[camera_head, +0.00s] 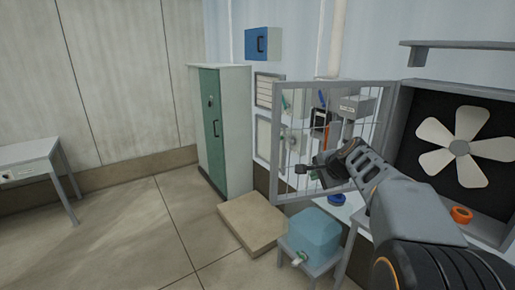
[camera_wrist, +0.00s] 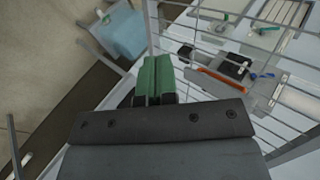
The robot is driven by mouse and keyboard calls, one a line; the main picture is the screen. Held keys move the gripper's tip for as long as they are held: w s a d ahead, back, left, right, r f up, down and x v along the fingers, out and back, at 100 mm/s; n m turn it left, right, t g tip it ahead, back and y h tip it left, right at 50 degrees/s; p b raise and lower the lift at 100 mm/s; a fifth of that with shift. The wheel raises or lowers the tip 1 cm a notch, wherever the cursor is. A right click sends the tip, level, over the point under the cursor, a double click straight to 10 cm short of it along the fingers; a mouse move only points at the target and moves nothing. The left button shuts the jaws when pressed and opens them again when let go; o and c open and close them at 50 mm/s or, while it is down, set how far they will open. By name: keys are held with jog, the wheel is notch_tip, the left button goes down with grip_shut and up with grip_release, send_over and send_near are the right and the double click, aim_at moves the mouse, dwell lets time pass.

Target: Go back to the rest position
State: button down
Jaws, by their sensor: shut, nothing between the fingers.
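My gripper (camera_head: 303,170) is held up in front of an open wire-mesh door (camera_head: 283,160), at the right of the middle in the head view. Its fingers are together with nothing between them. In the wrist view the green finger pads (camera_wrist: 155,78) touch each other beside the mesh bars. In the head view my arm reaches in from the lower right. I cannot tell whether the gripper touches the mesh.
The mesh door hangs from a housing with a large white fan (camera_head: 460,147). A blue tank (camera_head: 312,233) stands on a low stand below my gripper, beside a beige block (camera_head: 252,222). A green-doored cabinet (camera_head: 209,125) stands behind.

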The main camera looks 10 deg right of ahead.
jog(key=s+a+f+n+g, duration=0.1)
jog(key=s+a+f+n, duration=0.3)
jog(key=s, duration=0.3)
jog(key=s+a+f+n+g+h, duration=0.1)
jog(key=s+a+f+n+g, duration=0.1)
jog(key=s+n, duration=0.4)
jog(key=s+a+f+n+g+h, duration=0.1)
jog(key=s+a+f+n, duration=0.4)
jog(key=s, duration=0.4)
jog(key=shift+s+a+f+g, duration=0.3)
jog(key=shift+s+a+g, duration=0.05)
jog(key=shift+a+g, duration=0.05)
